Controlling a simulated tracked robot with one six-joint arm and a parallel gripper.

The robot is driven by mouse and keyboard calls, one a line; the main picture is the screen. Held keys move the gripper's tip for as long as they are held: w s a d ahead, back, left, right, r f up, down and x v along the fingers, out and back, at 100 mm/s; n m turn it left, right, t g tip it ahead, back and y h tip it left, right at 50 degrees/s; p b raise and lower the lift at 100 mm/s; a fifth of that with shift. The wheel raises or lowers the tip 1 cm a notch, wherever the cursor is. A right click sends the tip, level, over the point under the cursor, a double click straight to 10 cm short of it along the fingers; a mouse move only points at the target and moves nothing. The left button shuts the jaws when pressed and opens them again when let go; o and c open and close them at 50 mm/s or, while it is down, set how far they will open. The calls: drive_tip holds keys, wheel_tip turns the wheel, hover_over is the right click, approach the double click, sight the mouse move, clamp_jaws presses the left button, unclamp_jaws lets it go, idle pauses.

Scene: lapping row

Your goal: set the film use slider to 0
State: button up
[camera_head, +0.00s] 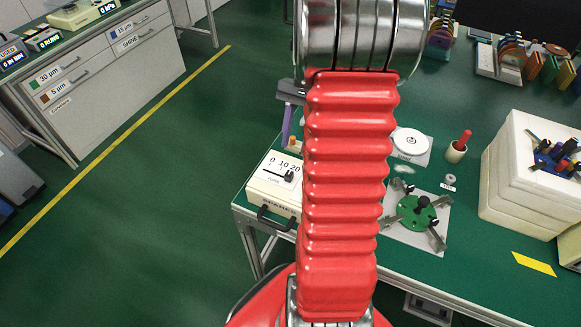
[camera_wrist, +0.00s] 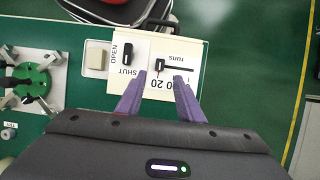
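The film use slider is on a white box (camera_head: 268,200) at the left front corner of the green bench. Its black knob (camera_head: 290,176) is at the 20 end of the scale marked 0, 10, 20. My gripper (camera_wrist: 160,76) is open and empty. Its two purple fingertips lie either side of the knob in that picture; the height above it cannot be told. In the head view, my arm hides most of the gripper.
A black OPEN/SHUT knob (camera_wrist: 128,53) and a beige block (camera_wrist: 96,60) are beside the slider. A green disc fixture (camera_head: 417,214) stands right of my arm, with a white foam box (camera_head: 510,205) beyond.

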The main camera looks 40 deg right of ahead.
sight(289, 173)
drive_tip(key=x, duration=0.9)
drive_tip(key=shift+d, duration=0.1)
drive_tip(key=shift+c, duration=0.3)
clamp_jaws()
